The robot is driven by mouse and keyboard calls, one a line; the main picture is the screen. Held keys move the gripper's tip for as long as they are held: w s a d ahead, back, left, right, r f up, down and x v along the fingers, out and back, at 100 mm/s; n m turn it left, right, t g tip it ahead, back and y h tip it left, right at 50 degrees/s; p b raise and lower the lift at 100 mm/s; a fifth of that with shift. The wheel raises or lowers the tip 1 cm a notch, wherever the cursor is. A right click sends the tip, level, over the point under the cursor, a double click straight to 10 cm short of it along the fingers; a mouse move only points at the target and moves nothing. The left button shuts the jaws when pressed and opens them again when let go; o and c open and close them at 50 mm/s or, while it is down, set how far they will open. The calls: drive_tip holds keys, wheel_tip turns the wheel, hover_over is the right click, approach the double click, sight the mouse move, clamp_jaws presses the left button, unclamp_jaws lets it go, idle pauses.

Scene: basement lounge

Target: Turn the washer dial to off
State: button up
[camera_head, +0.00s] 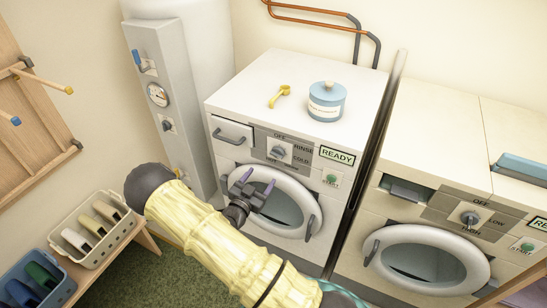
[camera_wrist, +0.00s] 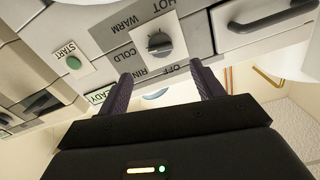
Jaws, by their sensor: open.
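The washer (camera_head: 228,88) is the white front-loader in the middle of the head view. Its grey dial (camera_head: 278,152) sits on a panel marked OFF, RINSE, COLD and HOT. The dial (camera_wrist: 159,43) also shows upside down in the wrist view, with OFF at the lower right of it and WARM and HOT above. I cannot tell for sure which mark the dial points to. My gripper (camera_head: 256,183) is open and empty, in front of the washer door, a little below and left of the dial. In the wrist view its fingers (camera_wrist: 161,78) are apart, with the dial beyond their tips, untouched.
A green START button (camera_head: 331,179) and READY display (camera_head: 337,156) are right of the dial. A detergent drawer handle (camera_head: 228,136) is left of it.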

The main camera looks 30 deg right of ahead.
sight(277, 153)
drive_tip(key=p+x, duration=0.3)
drive_tip(key=x, duration=0.7)
drive_tip(key=shift+w+d, duration=0.2)
drive_tip(key=shift+d, duration=0.05)
drive_tip(key=c, duration=1)
